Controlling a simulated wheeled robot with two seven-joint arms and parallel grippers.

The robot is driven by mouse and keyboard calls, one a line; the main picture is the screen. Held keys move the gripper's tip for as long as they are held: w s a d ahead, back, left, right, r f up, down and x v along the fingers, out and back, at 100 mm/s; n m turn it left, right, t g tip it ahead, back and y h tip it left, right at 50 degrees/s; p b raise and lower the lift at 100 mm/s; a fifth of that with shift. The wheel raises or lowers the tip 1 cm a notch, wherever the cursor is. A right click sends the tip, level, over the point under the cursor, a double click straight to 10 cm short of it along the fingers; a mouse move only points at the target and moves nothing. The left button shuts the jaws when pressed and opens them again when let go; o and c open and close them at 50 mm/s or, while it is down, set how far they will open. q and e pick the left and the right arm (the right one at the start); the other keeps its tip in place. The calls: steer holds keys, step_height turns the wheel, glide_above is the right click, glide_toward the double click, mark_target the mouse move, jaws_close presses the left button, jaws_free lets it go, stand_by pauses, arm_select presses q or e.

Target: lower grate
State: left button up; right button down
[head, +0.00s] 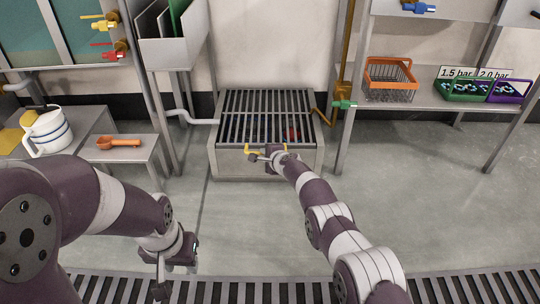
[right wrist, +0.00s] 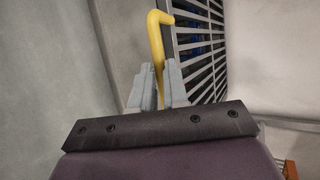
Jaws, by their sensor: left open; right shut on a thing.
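The grate (head: 268,112), a panel of dark parallel bars, covers the top of a low grey metal box (head: 230,162) against the wall. Its bars also show in the right wrist view (right wrist: 205,55). A yellow bent handle (head: 252,151) is at the box's front; in the right wrist view the handle (right wrist: 157,38) rises from between my fingers. My right gripper (head: 266,156) is shut on this yellow handle. My left gripper (head: 178,268) is open, low at the left front, away from the grate. Something red shows dimly between the bars; I cannot tell what.
A shelf at right carries an orange basket (head: 390,80), a green crate (head: 462,90) and a purple crate (head: 508,91). The floor right of the box is clear.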

arm_select(q)
steer(key=shift+f, duration=0.2)
arm_select(e)
steer(key=shift+s+f, duration=0.3)
steer(key=shift+f, duration=0.5)
steer(key=shift+s+f, duration=0.25)
steer(key=shift+f, duration=0.55)
steer(key=c, duration=1.1)
jaws_free()
steer(key=shift+f, duration=0.25)
arm_select(q)
steer(key=shift+w+f, duration=0.1)
step_height(320, 180, up, 10)
steer(key=p, duration=0.9)
steer(key=shift+f+p, duration=0.25)
steer(key=shift+p, duration=0.05)
arm_select(e)
steer(key=v, duration=0.4)
steer(key=r+v, duration=0.1)
steer(key=v, duration=0.3)
steer(key=w+v, duration=0.1)
steer(key=v, duration=0.4)
steer(key=shift+r, duration=0.25)
